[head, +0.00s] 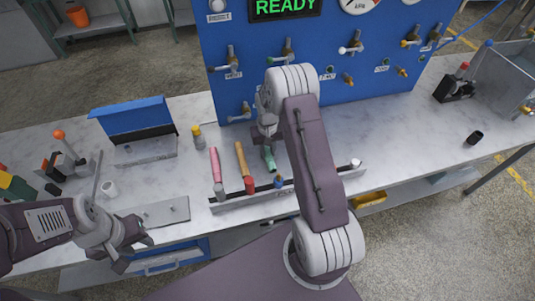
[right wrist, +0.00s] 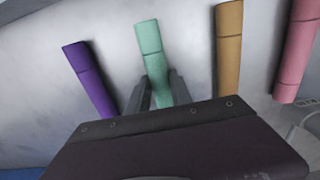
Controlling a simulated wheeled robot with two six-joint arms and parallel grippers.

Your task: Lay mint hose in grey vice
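The mint hose (right wrist: 150,45) is in the middle of the right wrist view, its free end pointing away from the camera. The two fingers of my right gripper (right wrist: 160,88) lie close along both sides of it and look shut on it. In the head view my right gripper (head: 267,132) is above the mint hose (head: 268,158), partly hidden by my arm. My left gripper (head: 138,248) is open and empty at the bench's front left. A clamp-like device with an orange knob (head: 58,135) stands at the left; I cannot tell whether it is the grey vice.
A pink hose (head: 216,165), a tan hose (head: 241,160) and a purple hose (right wrist: 88,75) are beside the mint one. A low grey rail (head: 230,205) runs along the front. A blue panel (head: 235,80) with taps stands behind. A blue-lidded box (head: 130,115) is at left; the bench's right is mostly clear.

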